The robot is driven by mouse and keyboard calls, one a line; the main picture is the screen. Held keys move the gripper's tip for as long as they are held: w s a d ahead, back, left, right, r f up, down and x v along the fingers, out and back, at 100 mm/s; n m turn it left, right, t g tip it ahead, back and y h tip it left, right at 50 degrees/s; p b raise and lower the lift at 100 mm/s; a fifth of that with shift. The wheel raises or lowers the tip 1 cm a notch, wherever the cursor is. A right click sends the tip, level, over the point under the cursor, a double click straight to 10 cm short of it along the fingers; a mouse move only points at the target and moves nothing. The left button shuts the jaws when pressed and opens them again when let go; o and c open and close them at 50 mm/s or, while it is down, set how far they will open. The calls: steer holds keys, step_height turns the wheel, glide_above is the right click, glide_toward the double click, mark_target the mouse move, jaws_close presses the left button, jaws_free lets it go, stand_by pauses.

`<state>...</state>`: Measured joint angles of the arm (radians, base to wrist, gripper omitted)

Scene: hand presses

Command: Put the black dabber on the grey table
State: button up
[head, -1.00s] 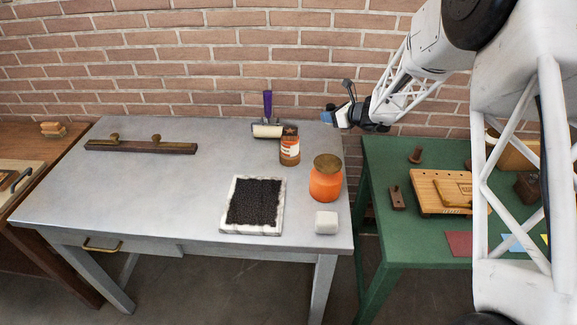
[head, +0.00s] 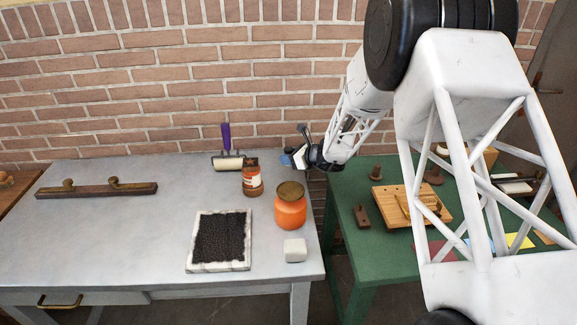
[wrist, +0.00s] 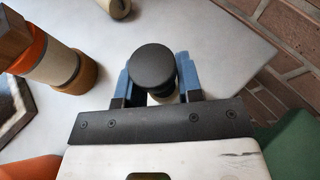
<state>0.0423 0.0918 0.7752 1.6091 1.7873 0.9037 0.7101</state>
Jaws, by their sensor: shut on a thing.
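In the wrist view, the black dabber (wrist: 153,66) shows its round black top between the blue fingers of my gripper (wrist: 158,82). A pale part shows just under the top. My gripper is shut on it. In the head view, my gripper (head: 293,159) is over the back right corner of the grey table (head: 115,232). The dabber is too small there to make out clearly. Bare grey surface lies below it in the wrist view; the height above the table is hard to tell.
An inked slab (head: 220,242) and white block (head: 295,250) lie nearer. A brick wall (head: 130,70) rises behind. A green table (head: 347,212) stands right.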

steer(key=shift+f, duration=1.8)
steer(key=shift+f, duration=0.15)
steer(key=o, duration=0.9)
steer(key=shift+o, duration=0.2)
steer(key=shift+s+d+r, duration=0.25)
steer(key=shift+d+r, duration=0.1)
steer(key=v, duration=1.1)
steer(key=shift+s+f, duration=0.1)
